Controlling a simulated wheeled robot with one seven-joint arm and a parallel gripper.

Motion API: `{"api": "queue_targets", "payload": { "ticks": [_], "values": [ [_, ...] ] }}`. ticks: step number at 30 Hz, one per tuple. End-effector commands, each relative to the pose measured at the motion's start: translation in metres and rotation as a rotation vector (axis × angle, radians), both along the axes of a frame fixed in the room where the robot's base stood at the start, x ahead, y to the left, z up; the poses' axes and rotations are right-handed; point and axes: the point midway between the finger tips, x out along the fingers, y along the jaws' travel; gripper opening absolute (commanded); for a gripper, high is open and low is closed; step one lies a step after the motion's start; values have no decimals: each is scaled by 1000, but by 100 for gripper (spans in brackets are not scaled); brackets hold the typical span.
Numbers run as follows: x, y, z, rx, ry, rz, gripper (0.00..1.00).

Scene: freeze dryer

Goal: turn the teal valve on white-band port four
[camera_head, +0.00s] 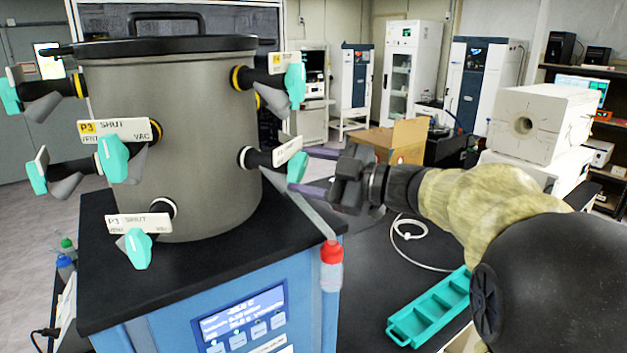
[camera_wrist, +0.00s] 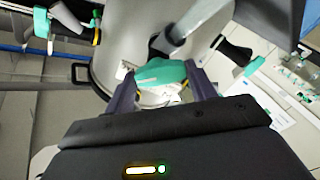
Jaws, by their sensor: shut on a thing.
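The grey drum of the freeze dryer (camera_head: 205,120) carries several side ports with teal valves, some with yellow bands and some with white. My gripper (camera_head: 309,170) is at the lower right port, which has a white band (camera_head: 243,157). Its teal valve (camera_head: 297,167) sits between my two purple fingers. In the wrist view the teal valve (camera_wrist: 160,73) is between the fingertips, and my gripper (camera_wrist: 162,80) is shut on it. The white tag (camera_head: 288,151) on this port is turned edge-on and its writing cannot be read.
Above is a yellow-band port with a teal valve (camera_head: 295,85). A yellow-band P3 tag (camera_head: 112,130) and a lower white-band tag (camera_head: 140,222) face the front. A red-capped bottle (camera_head: 331,265) hangs at the cabinet corner. A teal tray (camera_head: 432,308) lies on the dark bench.

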Motion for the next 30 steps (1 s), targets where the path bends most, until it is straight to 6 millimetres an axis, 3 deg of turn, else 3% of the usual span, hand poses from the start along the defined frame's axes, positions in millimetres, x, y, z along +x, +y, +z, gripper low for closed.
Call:
{"api": "queue_targets", "payload": {
  "ticks": [30],
  "values": [
    [3, -6, -5, -411, -857, -9, 33]
  ]
}}
